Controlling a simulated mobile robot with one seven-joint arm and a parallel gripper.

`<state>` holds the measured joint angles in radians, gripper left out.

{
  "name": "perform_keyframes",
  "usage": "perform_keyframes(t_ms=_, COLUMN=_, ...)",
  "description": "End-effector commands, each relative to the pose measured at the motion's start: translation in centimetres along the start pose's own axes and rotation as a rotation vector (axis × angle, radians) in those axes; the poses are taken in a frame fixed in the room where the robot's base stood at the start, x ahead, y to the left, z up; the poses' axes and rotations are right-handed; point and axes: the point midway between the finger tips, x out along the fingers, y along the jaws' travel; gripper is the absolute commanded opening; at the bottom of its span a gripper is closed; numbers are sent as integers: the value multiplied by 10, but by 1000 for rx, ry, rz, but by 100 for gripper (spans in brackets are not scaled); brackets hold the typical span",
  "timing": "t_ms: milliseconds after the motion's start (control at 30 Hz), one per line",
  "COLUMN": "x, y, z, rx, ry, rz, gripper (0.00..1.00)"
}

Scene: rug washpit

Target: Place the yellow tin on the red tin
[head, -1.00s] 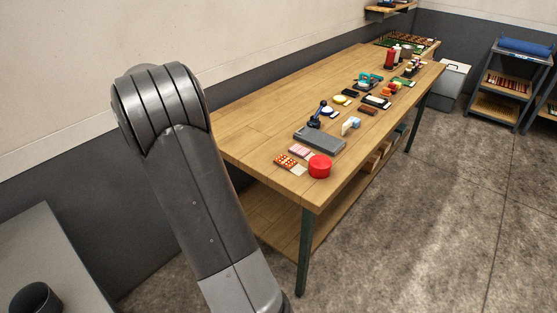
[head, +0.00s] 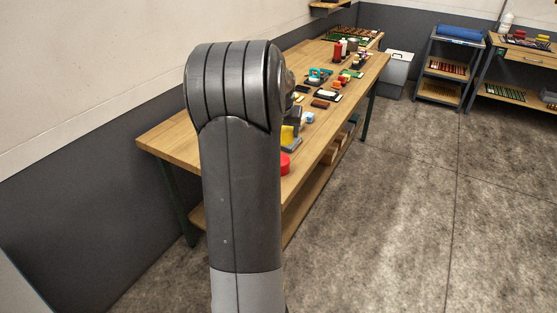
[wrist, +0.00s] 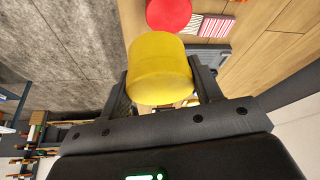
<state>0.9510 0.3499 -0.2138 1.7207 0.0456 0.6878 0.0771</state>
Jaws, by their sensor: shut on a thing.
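The yellow tin (wrist: 160,66) is between the two fingers of my gripper (wrist: 163,88) in the wrist view, and the gripper is shut on it. In the head view a part of the yellow tin (head: 287,134) shows just right of my arm. The red tin (wrist: 169,14) is on the wooden table, beyond the yellow tin in the wrist view and partly cut off by the top edge. In the head view the red tin (head: 285,163) shows near the table's front edge, partly hidden by my arm. The yellow tin is apart from it.
The wooden table (head: 165,142) runs away to the back. A pink-striped block (wrist: 216,27) lies beside the red tin. Several small items and bottles (head: 338,50) stand farther along the table. Shelves (head: 450,67) stand at the right. The floor right of the table is clear.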

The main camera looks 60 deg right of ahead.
Motion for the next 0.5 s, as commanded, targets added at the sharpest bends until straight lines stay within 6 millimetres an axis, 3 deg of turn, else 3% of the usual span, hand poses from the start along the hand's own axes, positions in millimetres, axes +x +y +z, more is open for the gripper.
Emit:
perform_keyframes(t_ms=33, x=-1, y=23, z=0, rx=33, ry=1, rz=12, gripper=34)
perform_keyframes(t_ms=100, x=-3, y=46, z=1, rx=65, ry=1, rz=25, gripper=34)
perform_keyframes(t_ms=233, x=-5, y=74, z=3, rx=104, ry=1, rz=40, gripper=34)
perform_keyframes(t_ms=367, x=-2, y=81, z=4, rx=119, ry=-1, rz=46, gripper=34)
perform_keyframes(t_ms=500, x=15, y=58, z=3, rx=115, ry=-3, rz=46, gripper=34)
